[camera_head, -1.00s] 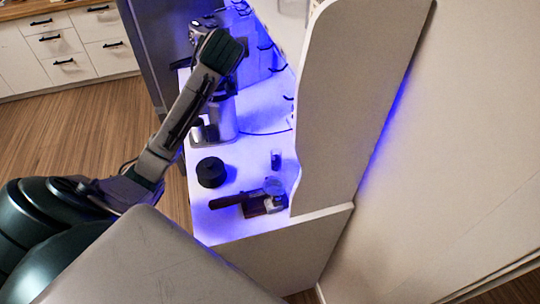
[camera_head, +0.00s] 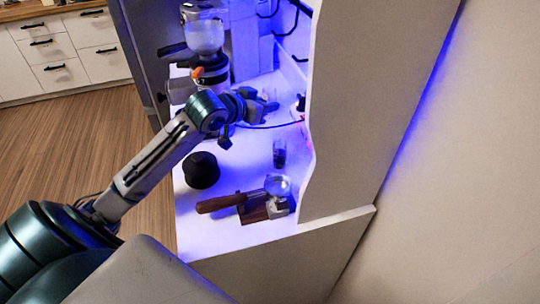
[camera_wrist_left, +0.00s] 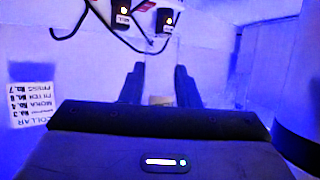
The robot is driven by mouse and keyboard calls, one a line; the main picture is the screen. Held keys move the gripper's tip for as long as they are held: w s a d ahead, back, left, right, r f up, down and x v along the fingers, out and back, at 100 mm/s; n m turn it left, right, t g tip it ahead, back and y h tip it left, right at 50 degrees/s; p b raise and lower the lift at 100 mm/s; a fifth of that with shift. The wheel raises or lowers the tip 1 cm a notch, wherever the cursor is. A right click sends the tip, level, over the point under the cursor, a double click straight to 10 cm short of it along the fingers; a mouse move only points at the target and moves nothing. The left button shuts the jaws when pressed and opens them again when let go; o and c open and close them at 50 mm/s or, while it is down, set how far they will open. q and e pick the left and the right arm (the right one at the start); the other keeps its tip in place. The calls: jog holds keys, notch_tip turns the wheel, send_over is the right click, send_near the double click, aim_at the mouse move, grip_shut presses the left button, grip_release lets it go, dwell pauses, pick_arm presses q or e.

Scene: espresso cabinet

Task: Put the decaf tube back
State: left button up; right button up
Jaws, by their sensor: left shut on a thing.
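My left gripper (camera_head: 262,107) reaches into the blue-lit cabinet from the left, above the white counter and in front of the inner wall. In the left wrist view its two dark fingers (camera_wrist_left: 160,88) are shut on a clear tube (camera_wrist_left: 160,62) with a tan patch at its near end. I take this for the decaf tube; no label on it is readable. Beyond it are two dark holders with small labels, the left one (camera_wrist_left: 119,17) and the right one (camera_wrist_left: 166,18). In the head view the held tube is hardly distinguishable. My right gripper is not in view.
A grinder (camera_head: 206,42) stands behind my arm. A black round container (camera_head: 201,170), a small glass with dark contents (camera_head: 279,153) and a wooden-handled portafilter (camera_head: 222,202) stand on the counter. A tall side panel (camera_head: 355,120) bounds the right. A printed sign (camera_wrist_left: 32,105) is on the wall.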

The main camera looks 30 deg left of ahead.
pick_arm(q)
jog(key=shift+h, duration=0.3)
jog(key=f, duration=0.6)
jog(key=shift+s+d+p, duration=0.25)
jog(key=shift+d+p, duration=0.1)
jog(key=shift+p, duration=0.05)
notch_tip(320, 180, down, 4)
jog(key=shift+f+p, duration=0.25)
jog(key=shift+p, duration=0.05)
jog(key=shift+f, duration=0.25)
jog(key=o, duration=1)
jog(key=shift+c, duration=0.2)
